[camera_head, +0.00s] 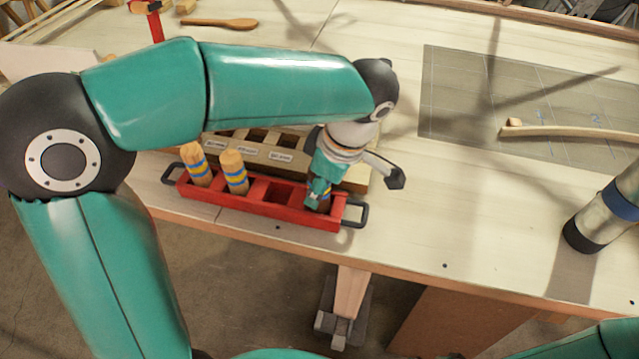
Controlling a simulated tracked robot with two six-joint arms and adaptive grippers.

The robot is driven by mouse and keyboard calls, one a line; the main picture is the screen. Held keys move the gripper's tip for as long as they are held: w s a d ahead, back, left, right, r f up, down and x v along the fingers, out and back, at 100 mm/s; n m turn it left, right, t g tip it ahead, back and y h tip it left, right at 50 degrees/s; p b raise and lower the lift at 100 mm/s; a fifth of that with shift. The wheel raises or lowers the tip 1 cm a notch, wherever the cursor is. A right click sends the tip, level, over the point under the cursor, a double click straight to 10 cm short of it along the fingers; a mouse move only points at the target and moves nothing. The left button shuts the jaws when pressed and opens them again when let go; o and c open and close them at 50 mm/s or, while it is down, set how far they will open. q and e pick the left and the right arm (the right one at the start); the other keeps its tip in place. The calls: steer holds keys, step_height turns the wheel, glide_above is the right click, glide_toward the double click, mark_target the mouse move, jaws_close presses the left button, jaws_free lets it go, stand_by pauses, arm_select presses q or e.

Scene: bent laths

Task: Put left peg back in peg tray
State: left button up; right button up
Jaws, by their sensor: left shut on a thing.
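The red peg tray (258,208) with black end handles lies along the table's front edge. Two wooden pegs with blue and yellow bands, one (196,165) at the left end and one (234,173) beside it, stand slightly tilted in its left compartments. A middle compartment looks empty. My left gripper (318,195) points down at the tray's right end, shut on a banded peg (325,199). The gripper hides most of that peg, and I cannot tell how deep it sits. My right gripper is not in view.
A wooden rack (250,150) with labels stands right behind the tray, partly under my left arm. A grey mat (470,100) holds a bent lath (575,132). A metal cylinder with a blue band (600,212) stands at right. The table right of the tray is clear.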

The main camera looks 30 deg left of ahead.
arm_select(q)
steer(key=shift+f+b, duration=0.4)
steer(key=shift+f, duration=0.15)
steer(key=o, duration=1.3)
steer(key=shift+c, duration=0.2)
steer(key=shift+r, duration=0.1)
steer(key=shift+r+p, duration=3.4)
steer(key=shift+r, duration=1.1)
steer(key=shift+f, duration=0.1)
